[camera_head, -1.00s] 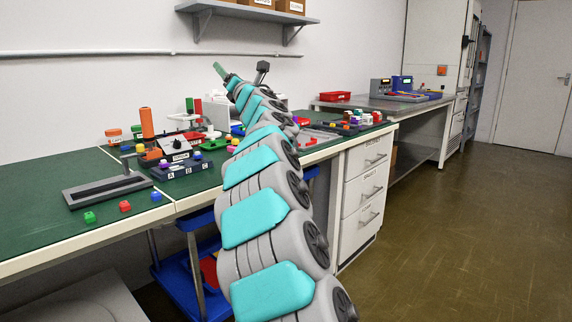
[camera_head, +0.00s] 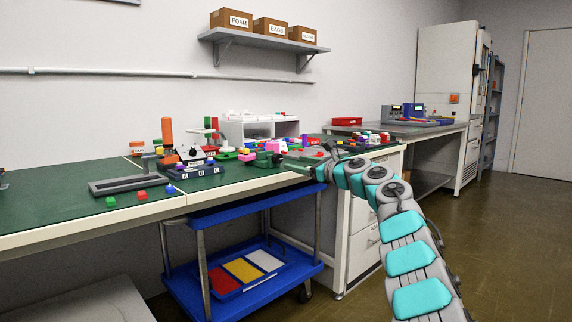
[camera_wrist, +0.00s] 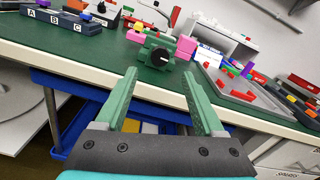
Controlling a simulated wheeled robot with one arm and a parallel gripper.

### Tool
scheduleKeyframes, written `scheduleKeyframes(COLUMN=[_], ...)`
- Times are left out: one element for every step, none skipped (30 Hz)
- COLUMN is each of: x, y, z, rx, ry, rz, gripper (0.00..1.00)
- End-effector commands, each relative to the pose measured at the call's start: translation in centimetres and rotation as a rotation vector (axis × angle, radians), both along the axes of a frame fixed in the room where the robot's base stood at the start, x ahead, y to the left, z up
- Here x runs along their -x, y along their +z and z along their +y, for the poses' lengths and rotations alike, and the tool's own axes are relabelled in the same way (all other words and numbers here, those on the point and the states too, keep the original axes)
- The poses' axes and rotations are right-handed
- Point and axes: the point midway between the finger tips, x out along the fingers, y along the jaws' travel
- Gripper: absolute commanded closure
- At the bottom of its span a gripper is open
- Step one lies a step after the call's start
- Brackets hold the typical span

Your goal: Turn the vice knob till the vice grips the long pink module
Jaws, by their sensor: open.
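The green vice (camera_wrist: 168,49) stands on the green bench top, with its round black knob (camera_wrist: 159,57) facing my wrist camera. The pink module (camera_wrist: 186,47) shows on both sides of the vice, with its middle hidden behind it; I cannot tell if the jaws touch it. In the head view the vice (camera_head: 265,159) is near the bench's front edge, with pink (camera_head: 272,146) behind it. My gripper (camera_wrist: 160,76) is open and empty, its green fingers pointing at the vice, the knob seen between and beyond the tips. In the head view my gripper (camera_head: 292,163) is just right of the vice.
A grey tray with red parts (camera_wrist: 245,90) lies right of the vice. A dark block lettered A, B, C (camera_wrist: 62,20) lies to the left. A white rack (camera_head: 258,127) stands behind. A blue trolley (camera_head: 240,287) is below the bench edge.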

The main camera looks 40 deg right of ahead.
Motion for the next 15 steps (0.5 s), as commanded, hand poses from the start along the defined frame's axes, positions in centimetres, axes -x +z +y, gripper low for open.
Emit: scheduleKeyframes(x=[-0.3, -0.5, -0.7, -1.0, -1.2, -1.6, -2.0, -2.3, -2.7, -2.9, -3.2, -3.5, -3.8, -4.1, -4.6], y=[0.2, 0.2, 0.3, 0.3, 0.3, 0.3, 0.3, 0.3, 0.2, 0.2, 0.3, 0.3, 0.3, 0.2, 0.2], z=[0.1, 0.1, 0.2, 0.2, 0.2, 0.3, 0.3, 0.4, 0.4, 0.4, 0.4, 0.4, 0.4, 0.4, 0.5], rx=[-0.001, -0.001, -0.002, -0.002, -0.002, -0.003, -0.004, -0.005, -0.006, -0.005, -0.005, -0.006, -0.006, -0.006, -0.007], ry=[0.002, 0.002, 0.003, 0.003, 0.003, 0.003, 0.003, 0.004, 0.004, 0.004, 0.003, 0.004, 0.004, 0.003, 0.005], rz=[0.000, -0.001, -0.002, -0.002, -0.002, -0.001, -0.001, -0.001, 0.001, -0.001, -0.001, -0.002, -0.002, -0.001, -0.001], gripper=[0.30, 0.30, 0.30, 0.30, 0.30, 0.30, 0.30, 0.30, 0.30, 0.30, 0.30, 0.30, 0.30, 0.30, 0.30])
